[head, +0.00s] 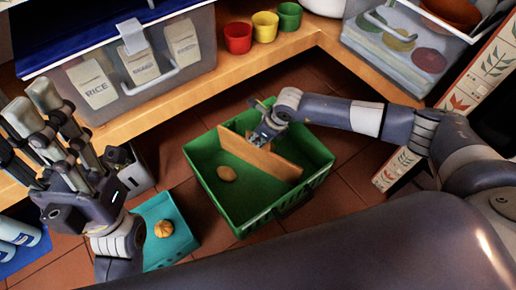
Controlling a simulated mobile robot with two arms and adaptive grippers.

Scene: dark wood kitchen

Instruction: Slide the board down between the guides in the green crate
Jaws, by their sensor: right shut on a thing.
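The green crate (243,221) stands on the tiled floor in the middle of the head view. The brown board (280,167) stands on edge across its inside, running from upper left to lower right. My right gripper (264,135) is shut on the board's upper edge near the middle. The guides are too small or hidden to make out, so I cannot tell how the board's ends sit in them. My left gripper (33,104) is raised at the far left, open and empty, well apart from the crate.
A round brown item (227,174) lies in the crate, left of the board. A teal bin (184,243) with an orange item (163,229) stands left of the crate. A wooden shelf (215,85) behind bears a clear bin (190,78) and several coloured cups.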

